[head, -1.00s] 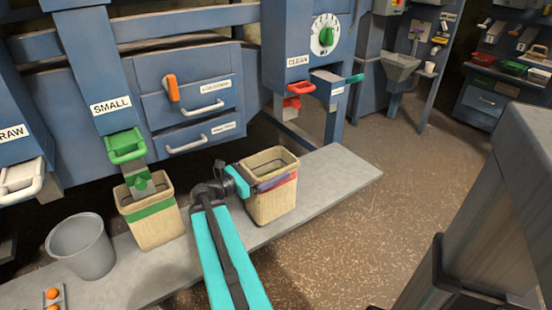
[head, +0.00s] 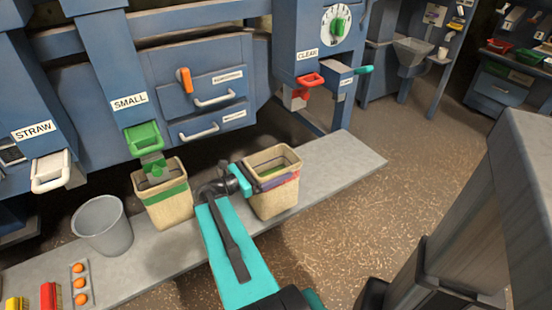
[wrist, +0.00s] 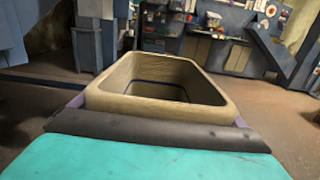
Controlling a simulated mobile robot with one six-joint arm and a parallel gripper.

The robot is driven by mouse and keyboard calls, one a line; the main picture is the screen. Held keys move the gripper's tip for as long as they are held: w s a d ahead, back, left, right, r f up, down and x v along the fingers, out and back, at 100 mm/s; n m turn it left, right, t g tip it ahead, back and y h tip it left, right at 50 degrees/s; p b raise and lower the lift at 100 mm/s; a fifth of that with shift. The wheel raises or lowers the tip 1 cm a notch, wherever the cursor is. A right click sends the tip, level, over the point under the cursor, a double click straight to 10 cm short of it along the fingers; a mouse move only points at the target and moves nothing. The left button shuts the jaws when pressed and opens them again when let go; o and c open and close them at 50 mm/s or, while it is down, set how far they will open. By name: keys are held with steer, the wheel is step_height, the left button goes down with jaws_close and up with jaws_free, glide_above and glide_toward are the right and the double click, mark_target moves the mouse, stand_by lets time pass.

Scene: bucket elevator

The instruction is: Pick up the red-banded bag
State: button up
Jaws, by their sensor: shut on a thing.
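The red-banded bag (head: 273,200) is an open-topped tan bag with a red band below its rim, at the right part of the grey bench in the head view. My gripper (head: 256,183) is at its left and front side, shut on the bag near the band. In the wrist view the bag's open mouth (wrist: 150,75) fills the middle, just beyond a dark gripper pad. The pad and my teal wrist hide the near wall of the bag there. In the head view I cannot tell whether the bag's bottom touches the bench.
A green-banded bag (head: 164,205) stands left of my gripper under the SMALL spout (head: 143,136). A grey bucket (head: 102,228) stands further left. A red-handled CLEAN spout (head: 310,82) hangs above and behind the bag. The bench's right end (head: 345,160) is clear.

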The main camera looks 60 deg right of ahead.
steer(key=shift+s+a+r+p, duration=0.15)
steer(key=shift+a+p, duration=0.8)
steer(key=shift+p, duration=0.25)
steer(key=shift+s+a+r+p, duration=0.1)
steer(key=shift+a+p, duration=0.8)
steer(key=shift+p, duration=0.25)
steer(key=shift+w, duration=0.1)
